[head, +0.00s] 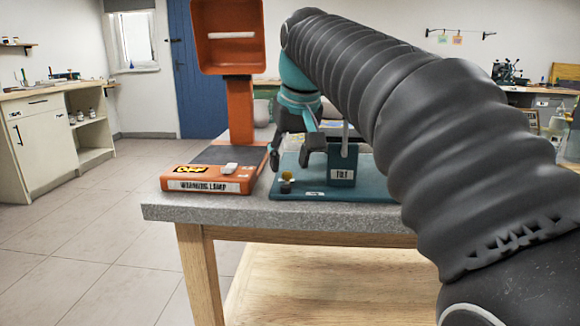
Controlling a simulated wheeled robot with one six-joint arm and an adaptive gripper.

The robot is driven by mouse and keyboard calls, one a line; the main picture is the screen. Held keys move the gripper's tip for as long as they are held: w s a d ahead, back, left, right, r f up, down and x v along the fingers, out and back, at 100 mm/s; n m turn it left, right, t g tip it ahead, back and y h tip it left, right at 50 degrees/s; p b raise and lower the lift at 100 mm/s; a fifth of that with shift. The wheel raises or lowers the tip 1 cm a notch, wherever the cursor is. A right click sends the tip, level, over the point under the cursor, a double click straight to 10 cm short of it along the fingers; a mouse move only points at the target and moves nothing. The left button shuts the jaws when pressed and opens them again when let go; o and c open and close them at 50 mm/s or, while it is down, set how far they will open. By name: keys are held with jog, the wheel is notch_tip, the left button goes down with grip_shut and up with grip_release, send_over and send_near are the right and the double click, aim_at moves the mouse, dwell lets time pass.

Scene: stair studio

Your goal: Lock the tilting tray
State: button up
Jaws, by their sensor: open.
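A teal device (345,192) with a flat base stands on the worktable, right of the orange lamp. It carries an upright labelled block (342,166) with a metal rod above it. A small yellow knob (287,176) sits at the base's front left, with a dark part beside it. My gripper (290,160) points down over the left part of this device, open, with nothing seen between its fingers. Whether the fingers touch anything is unclear. A tilting tray cannot be made out for sure; my arm hides the device's right and rear.
An orange warming lamp (207,183) with a white switch stands close on the left, its tall hood rising beside my gripper. The grey tabletop (300,214) ends just in front of both devices. Cabinets (48,140) stand far left; the tiled floor between is clear.

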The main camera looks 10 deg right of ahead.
jog(key=v, duration=0.9)
jog(key=shift+s+r, duration=0.15)
jog(key=shift+r, duration=0.05)
jog(key=s+f, duration=0.6)
jog(key=f, duration=0.4)
jog(key=s+d+f+p, duration=0.1)
jog(key=s+f, duration=0.5)
jog(key=f, duration=0.4)
jog(key=s+d+f+m+t+p, duration=0.1)
jog(key=s+f, duration=0.6)
jog(key=f, duration=0.3)
jog(key=shift+f, duration=0.4)
